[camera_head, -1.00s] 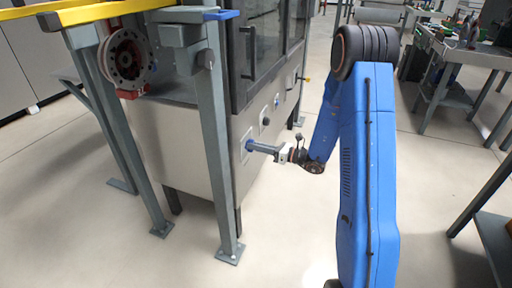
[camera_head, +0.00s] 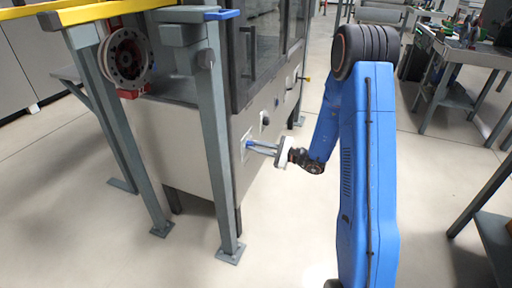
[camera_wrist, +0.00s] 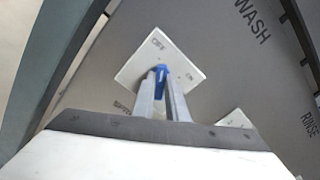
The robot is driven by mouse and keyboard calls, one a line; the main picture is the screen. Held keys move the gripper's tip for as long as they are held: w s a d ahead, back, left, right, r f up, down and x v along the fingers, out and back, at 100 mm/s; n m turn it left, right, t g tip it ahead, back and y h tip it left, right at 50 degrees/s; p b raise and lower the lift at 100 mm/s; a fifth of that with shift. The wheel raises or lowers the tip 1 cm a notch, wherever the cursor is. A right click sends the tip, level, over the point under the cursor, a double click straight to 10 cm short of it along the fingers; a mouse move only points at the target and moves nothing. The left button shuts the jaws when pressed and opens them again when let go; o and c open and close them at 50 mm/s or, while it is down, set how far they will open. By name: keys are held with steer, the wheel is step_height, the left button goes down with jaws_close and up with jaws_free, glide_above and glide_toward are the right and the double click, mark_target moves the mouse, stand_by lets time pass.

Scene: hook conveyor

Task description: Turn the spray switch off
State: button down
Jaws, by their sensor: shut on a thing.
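The spray switch has a blue handle (camera_wrist: 161,82) on a pale square plate (camera_wrist: 138,68) on the machine's panel. In the wrist view, the plate looks tilted, with OFF near its top corner and ON at its right. The handle's visible end points roughly up toward OFF. My gripper (camera_wrist: 163,80) has its two grey fingers shut on the handle, one on each side. The fingers hide part of the handle. In the head view, my gripper (camera_head: 249,145) reaches the plate from the right, and the handle shows only as a small blue spot.
The panel carries WASH (camera_wrist: 252,20) and RINSE (camera_wrist: 308,125) labels, with part of another pale plate (camera_wrist: 235,119) to the right. A grey frame post (camera_head: 217,150) stands left of the switch. Open floor (camera_head: 290,230) lies in front of the machine.

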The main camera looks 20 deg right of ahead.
steer(key=shift+n, duration=1)
steer(key=shift+f, duration=0.1)
steer(key=c, duration=1.8)
jaws_free()
steer(key=shift+o, duration=0.2)
steer(key=v, duration=1.7)
steer(key=shift+s+d, duration=0.15)
steer(key=shift+s, duration=0.05)
